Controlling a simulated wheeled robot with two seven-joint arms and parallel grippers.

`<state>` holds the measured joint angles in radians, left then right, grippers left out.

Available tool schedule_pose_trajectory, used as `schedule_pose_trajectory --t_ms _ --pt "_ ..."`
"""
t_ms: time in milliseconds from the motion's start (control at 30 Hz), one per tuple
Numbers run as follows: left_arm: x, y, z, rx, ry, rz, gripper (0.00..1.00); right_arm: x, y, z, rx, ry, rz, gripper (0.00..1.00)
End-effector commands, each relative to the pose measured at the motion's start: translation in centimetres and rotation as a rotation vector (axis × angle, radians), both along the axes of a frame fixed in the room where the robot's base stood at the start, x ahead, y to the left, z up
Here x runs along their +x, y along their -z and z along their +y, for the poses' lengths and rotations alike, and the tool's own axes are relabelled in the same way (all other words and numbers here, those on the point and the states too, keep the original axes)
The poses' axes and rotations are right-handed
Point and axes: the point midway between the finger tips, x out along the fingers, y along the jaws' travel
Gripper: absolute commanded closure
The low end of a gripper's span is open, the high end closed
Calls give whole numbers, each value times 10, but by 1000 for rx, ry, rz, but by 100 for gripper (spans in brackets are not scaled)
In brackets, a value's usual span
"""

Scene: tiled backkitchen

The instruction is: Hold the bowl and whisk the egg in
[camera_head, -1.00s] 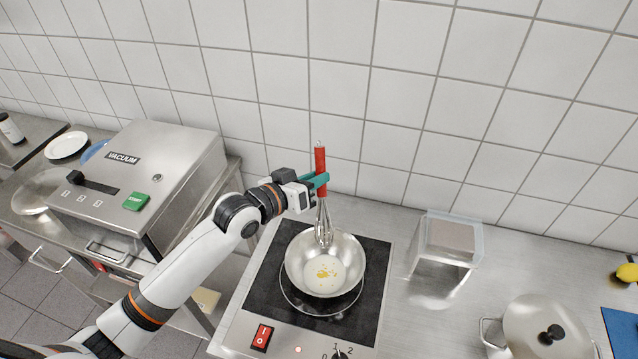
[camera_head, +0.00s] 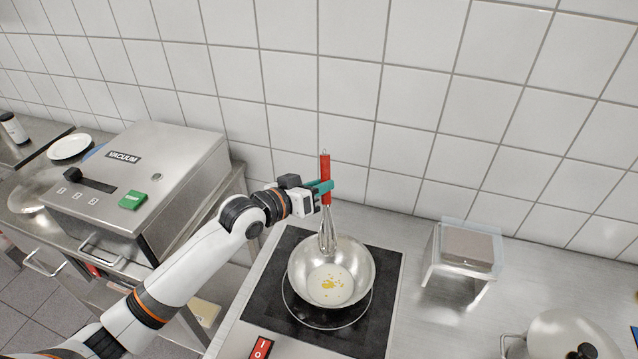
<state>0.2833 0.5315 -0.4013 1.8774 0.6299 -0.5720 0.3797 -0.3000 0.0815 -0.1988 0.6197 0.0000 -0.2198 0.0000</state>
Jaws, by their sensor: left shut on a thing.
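A steel bowl (camera_head: 356,262) stands on the black cooktop (camera_head: 262,302), with pale liquid and yellow egg (camera_head: 333,284) at its bottom. My left gripper (camera_head: 325,188) is shut on the red handle of the whisk (camera_head: 325,168). The whisk is about upright, handle up. Its wire end (camera_head: 327,236) hangs over the back left part of the bowl; whether it touches the bowl wall I cannot tell. My right gripper is not in view.
A steel vacuum machine (camera_head: 150,165) stands at the left. The tiled wall is close behind. Bare counter lies between cooktop and container.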

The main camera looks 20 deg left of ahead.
Motion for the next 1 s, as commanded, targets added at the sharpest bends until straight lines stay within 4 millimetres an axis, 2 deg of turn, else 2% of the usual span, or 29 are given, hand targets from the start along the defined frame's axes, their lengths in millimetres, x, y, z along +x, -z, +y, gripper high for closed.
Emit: schedule_pose_trajectory --t_ms 1000 --pt "-31 74 -17 -2 1 2 100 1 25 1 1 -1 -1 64"
